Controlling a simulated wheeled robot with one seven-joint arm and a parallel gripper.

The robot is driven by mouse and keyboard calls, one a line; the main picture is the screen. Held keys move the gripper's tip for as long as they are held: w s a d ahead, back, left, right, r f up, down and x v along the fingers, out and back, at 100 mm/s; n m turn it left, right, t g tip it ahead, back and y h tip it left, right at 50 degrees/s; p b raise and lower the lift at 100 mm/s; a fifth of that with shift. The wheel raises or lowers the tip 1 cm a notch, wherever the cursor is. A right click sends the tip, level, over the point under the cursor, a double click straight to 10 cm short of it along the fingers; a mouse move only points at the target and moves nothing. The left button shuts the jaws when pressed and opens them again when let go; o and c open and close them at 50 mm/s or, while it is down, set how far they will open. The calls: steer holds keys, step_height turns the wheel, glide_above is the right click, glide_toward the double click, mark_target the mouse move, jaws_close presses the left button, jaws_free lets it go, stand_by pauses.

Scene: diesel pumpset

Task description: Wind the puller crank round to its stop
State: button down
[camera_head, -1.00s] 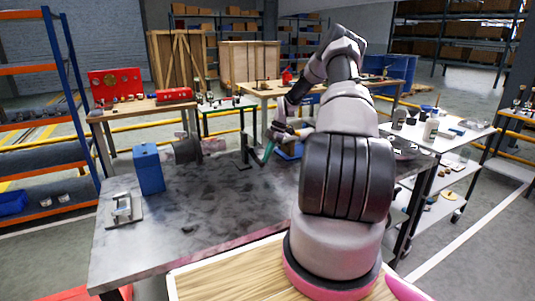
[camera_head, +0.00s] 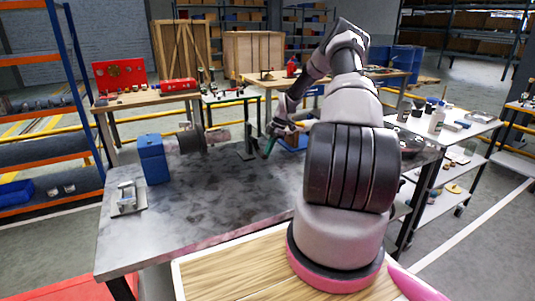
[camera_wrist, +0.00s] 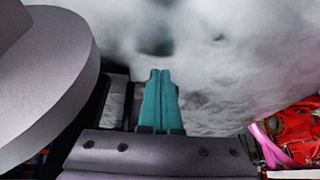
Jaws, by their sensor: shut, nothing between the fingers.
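My gripper (camera_head: 268,150) is over the far right part of the grey worktable (camera_head: 235,202), beside a dark upright post (camera_head: 248,143). Its teal fingers, also in the wrist view (camera_wrist: 160,98), are shut together with nothing between them. A grey cylindrical assembly (camera_head: 206,139) lies crosswise at the table's back, left of the post and apart from my gripper. The puller crank cannot be clearly picked out in either view. In the wrist view a large pale grey round part (camera_wrist: 50,75) fills the left side, close beside the fingers.
A blue block (camera_head: 153,160) and a small metal fixture (camera_head: 127,197) stand on the table's left. The table's middle is clear. A white bench (camera_head: 445,130) with bottles is at right. An orange-and-blue shelf rack (camera_head: 45,125) is at left.

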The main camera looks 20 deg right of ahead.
stand_by(0.8)
step_height(320, 180, up, 22)
steer(key=d+m+h, duration=0.2)
steer(key=m+h, duration=0.2)
steer(key=m, duration=1.4)
step_height(320, 180, down, 14)
steer(key=shift+a, duration=0.35)
steer(key=shift+w, duration=0.1)
